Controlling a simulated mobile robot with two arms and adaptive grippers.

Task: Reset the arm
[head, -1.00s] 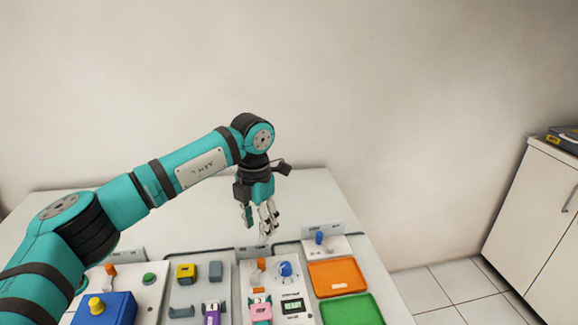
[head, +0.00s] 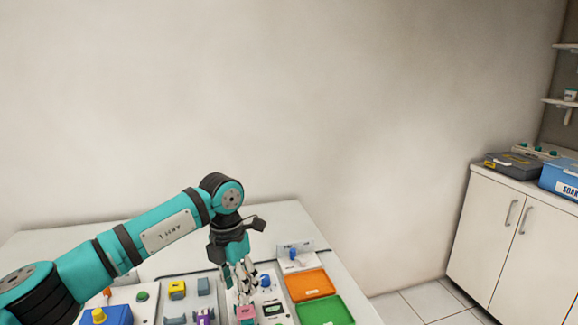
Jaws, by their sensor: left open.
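My left arm comes in from the left in teal and black, with a label plate on its forearm. My left gripper (head: 243,286) points down over the middle of the table, above the white panel with the blue knob (head: 266,281) and the small display (head: 272,309). Its fingers are apart, and I see nothing between them. They hide part of that panel. I cannot tell how high the fingertips are above it. My right gripper is not in view.
The white table (head: 270,223) holds an orange tray (head: 310,285), a green tray (head: 326,311), a yellow block (head: 177,289), a pink item (head: 246,313) and a blue box with a yellow knob (head: 99,315). The table's back is clear. A white cabinet (head: 490,240) stands at right.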

